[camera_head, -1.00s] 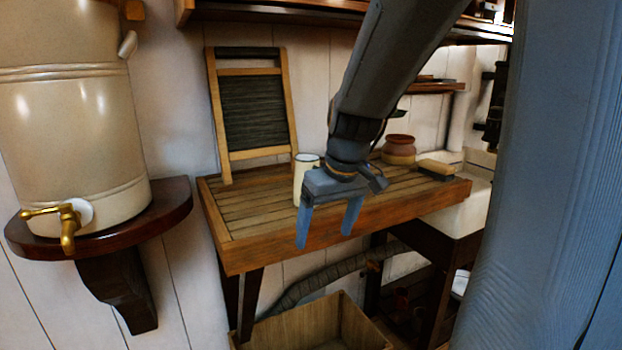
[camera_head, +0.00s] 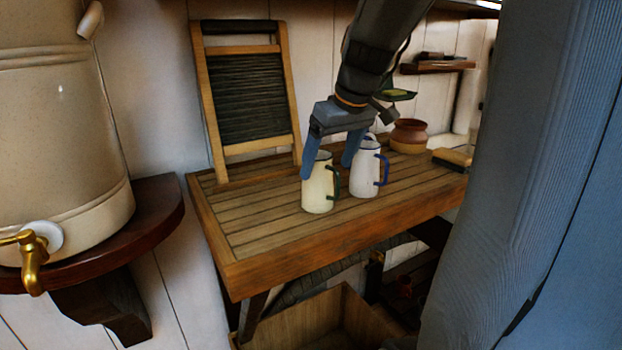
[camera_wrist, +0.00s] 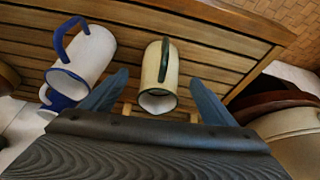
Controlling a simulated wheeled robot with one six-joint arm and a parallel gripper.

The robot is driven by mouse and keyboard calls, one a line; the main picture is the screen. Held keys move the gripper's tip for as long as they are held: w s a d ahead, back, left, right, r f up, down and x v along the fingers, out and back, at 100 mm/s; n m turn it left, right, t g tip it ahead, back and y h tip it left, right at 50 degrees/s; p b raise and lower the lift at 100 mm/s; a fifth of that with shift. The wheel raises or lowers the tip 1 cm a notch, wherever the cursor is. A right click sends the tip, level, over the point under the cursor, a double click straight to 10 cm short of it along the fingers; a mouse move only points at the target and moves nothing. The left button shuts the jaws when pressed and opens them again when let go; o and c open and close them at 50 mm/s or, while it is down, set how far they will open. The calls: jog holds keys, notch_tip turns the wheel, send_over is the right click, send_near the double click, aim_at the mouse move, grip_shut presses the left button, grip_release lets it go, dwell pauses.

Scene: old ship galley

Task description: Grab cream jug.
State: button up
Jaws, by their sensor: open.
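The cream jug (camera_head: 319,187) stands upright on the slatted wooden counter, with a dark green handle on its right side. In the wrist view the cream jug (camera_wrist: 158,80) lies ahead between my two blue fingers. A white jug (camera_head: 365,168) with a blue handle stands just to its right; in the wrist view the white jug (camera_wrist: 86,55) is left of my fingers.
The slatted counter (camera_head: 255,215) has free room at left. A washboard (camera_head: 245,95) leans on the wall behind. A brown pot (camera_head: 408,136) and a brush (camera_head: 453,158) are at right. A large urn (camera_head: 60,130) with a brass tap stands at left. A wooden crate (camera_head: 300,320) is below.

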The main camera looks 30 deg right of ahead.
aim_at(320, 183)
jog(key=shift+w+f, duration=0.25)
jog(key=shift+p+x, duration=1)
jog(key=shift+x, duration=2.6)
jog(key=shift+s, duration=0.15)
jog(key=c, duration=1.5)
jog(key=shift+r, duration=0.25)
